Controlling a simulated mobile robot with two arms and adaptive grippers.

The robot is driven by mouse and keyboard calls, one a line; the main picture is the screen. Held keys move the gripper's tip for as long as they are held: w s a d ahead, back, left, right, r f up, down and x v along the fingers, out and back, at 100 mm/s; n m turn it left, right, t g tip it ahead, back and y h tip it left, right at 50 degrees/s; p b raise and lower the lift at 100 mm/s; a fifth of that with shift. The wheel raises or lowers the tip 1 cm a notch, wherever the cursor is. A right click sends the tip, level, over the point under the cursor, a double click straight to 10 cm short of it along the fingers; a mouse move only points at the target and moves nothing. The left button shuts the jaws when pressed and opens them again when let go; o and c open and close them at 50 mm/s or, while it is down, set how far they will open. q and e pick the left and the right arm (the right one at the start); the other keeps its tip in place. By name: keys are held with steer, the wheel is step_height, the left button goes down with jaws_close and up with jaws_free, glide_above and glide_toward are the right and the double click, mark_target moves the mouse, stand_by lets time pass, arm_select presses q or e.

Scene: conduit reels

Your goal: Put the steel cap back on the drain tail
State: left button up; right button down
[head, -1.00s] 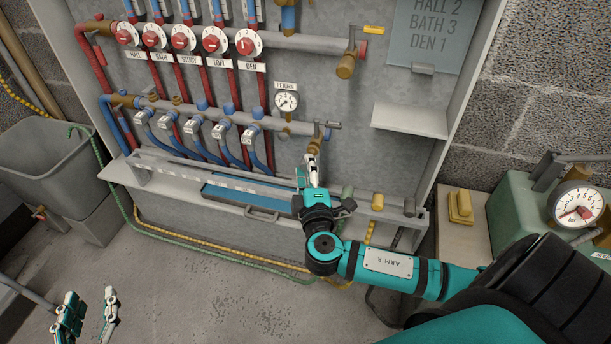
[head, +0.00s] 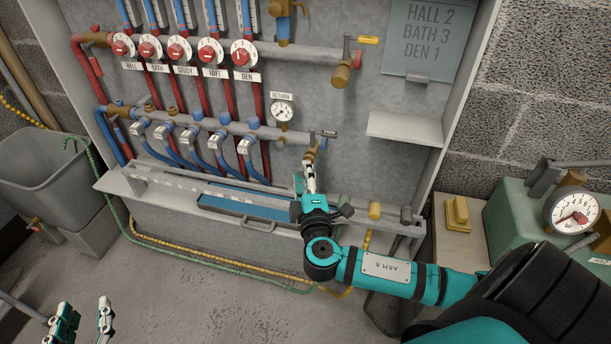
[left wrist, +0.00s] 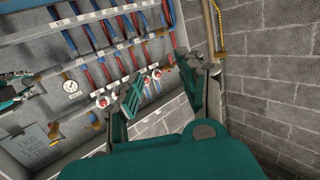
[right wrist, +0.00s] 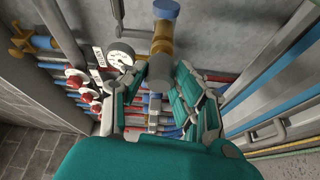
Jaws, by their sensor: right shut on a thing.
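The brass drain tail (head: 311,152) hangs at the right end of the lower manifold pipe; it also shows in the right wrist view (right wrist: 162,42). My right gripper (head: 309,168) is right under it, pointing up. In the right wrist view my right gripper (right wrist: 160,75) is shut on a grey cylinder, the steel cap (right wrist: 160,68), which lines up with the brass end. I cannot tell whether the cap is seated or just touching. My left gripper (head: 83,312) is open and empty, low at the left, far from the panel; its fingers are apart in the left wrist view (left wrist: 161,76).
A ledge (head: 160,188) with a blue tray (head: 235,205) runs below the pipes. A brass cylinder (head: 375,211) and a grey one (head: 406,215) are at its right end. A return gauge (head: 282,111) is above the drain tail. A green pump (head: 520,205) stands at right.

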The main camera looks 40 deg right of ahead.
arm_select(q)
steer(key=shift+r, duration=0.15)
steer(key=shift+w+d+r+t, duration=0.1)
steer(key=shift+r+t, duration=0.15)
steer(key=shift+t, duration=0.05)
arm_select(e)
steer(key=shift+w+d, duration=0.2)
steer(key=shift+d, duration=0.05)
stand_by(1.0)
arm_select(q)
steer(key=shift+r, duration=0.2)
arm_select(e)
steer(key=shift+w+d, duration=0.3)
steer(key=shift+d, duration=0.1)
stand_by(1.6)
steer(key=c, duration=0.9)
jaws_free()
arm_select(q)
steer(key=shift+w, duration=0.1)
